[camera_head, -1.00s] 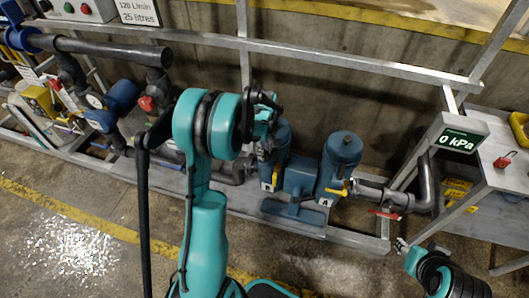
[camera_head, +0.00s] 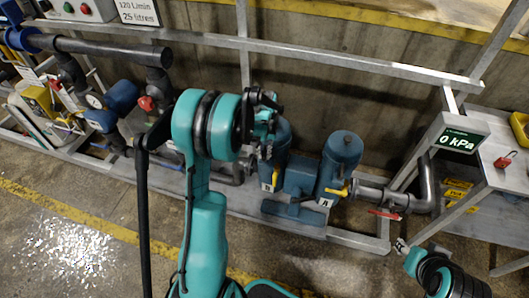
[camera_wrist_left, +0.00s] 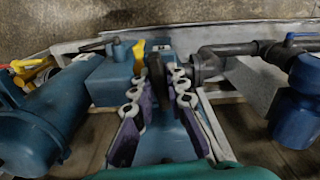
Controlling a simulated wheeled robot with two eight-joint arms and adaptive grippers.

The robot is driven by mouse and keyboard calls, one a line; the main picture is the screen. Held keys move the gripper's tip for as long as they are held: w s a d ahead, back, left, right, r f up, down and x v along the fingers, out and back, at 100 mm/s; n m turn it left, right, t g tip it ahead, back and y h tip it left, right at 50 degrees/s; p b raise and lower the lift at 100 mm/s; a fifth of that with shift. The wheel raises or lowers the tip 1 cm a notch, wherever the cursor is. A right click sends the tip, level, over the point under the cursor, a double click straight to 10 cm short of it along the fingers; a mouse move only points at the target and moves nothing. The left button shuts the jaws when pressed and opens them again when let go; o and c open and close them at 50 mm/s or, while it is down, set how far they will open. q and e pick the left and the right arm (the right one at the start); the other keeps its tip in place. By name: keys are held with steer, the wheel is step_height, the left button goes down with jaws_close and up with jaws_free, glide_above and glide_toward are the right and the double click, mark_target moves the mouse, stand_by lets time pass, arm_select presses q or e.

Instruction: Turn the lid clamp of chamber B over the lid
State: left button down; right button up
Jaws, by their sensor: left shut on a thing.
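Two blue upright chambers stand on the skid. The right chamber (camera_head: 341,160) shows its domed lid and a yellow handle (camera_head: 338,191) low on its side. The left chamber, chamber B (camera_head: 278,170), is partly hidden behind my left wrist. My left gripper (camera_head: 264,151) is at the top of chamber B; it also shows in the wrist view (camera_wrist_left: 160,74). Its fingers are shut on a dark upright piece (camera_wrist_left: 157,82), which appears to be the lid clamp. How far the clamp lies over the lid is hidden. My right gripper (camera_head: 401,245) is low at right, away from the chambers, its jaws too small to read.
A grey pipe (camera_head: 371,190) with a red lever (camera_head: 385,214) runs right from the right chamber. A 0 kPa display (camera_head: 460,140) stands beyond it. A metal rail (camera_head: 340,60) crosses behind the chambers. Pipes and valves crowd the left side.

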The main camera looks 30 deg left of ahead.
mark_target(265, 151)
arm_select(q)
steer(key=shift+m, duration=0.6)
steer(key=c, duration=1.5)
jaws_free()
steer(key=shift+c, duration=0.2)
steer(key=shift+r, duration=0.1)
step_height(265, 151, up, 12)
steer(key=s+d+r+m+t, duration=0.1)
steer(key=s+d+r+t, duration=0.2)
steer(key=s+d+r, duration=0.4)
steer(key=s+d+f+m+t, duration=0.2)
steer(key=s+d, duration=0.6)
steer(key=s, duration=0.4)
steer(key=shift+d+f+t, duration=0.35)
steer(key=shift+f+t, duration=0.3)
steer(key=shift+t, duration=0.45)
